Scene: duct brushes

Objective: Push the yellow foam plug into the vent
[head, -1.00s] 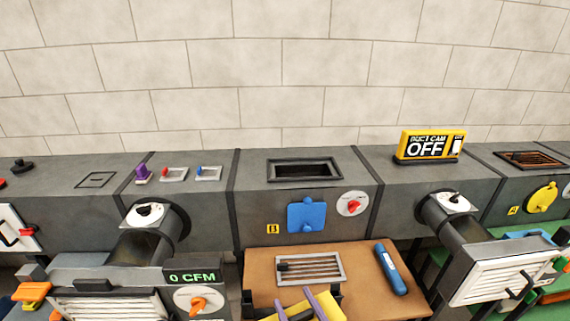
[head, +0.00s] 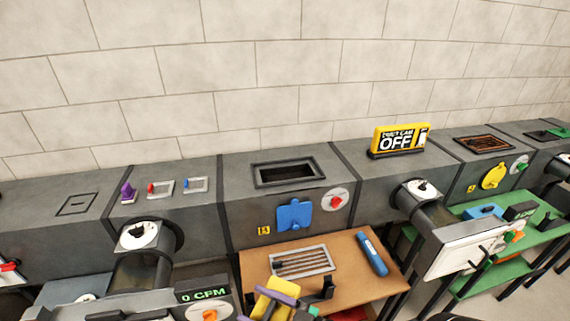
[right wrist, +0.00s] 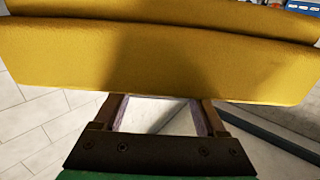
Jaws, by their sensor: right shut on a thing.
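The yellow foam plug (head: 282,284) is at the bottom of the head view, in front of the table. My right gripper (head: 270,301), with purple fingers, is shut on it. In the right wrist view the plug (right wrist: 160,55) is a broad yellow block across the top, beyond the fingers. The vent appears to be the dark rectangular opening (head: 288,174) with a raised rim on top of the grey duct. It is empty, and the plug is apart from it, lower and nearer to me. My left gripper is not in view.
A brown table (head: 345,262) below the duct carries a slatted grille (head: 301,262) and a blue cylinder (head: 372,254). A blue plate (head: 294,215) and a red-knobbed dial (head: 335,201) are on the duct front. A yellow "OFF" sign (head: 400,138) stands right of the opening.

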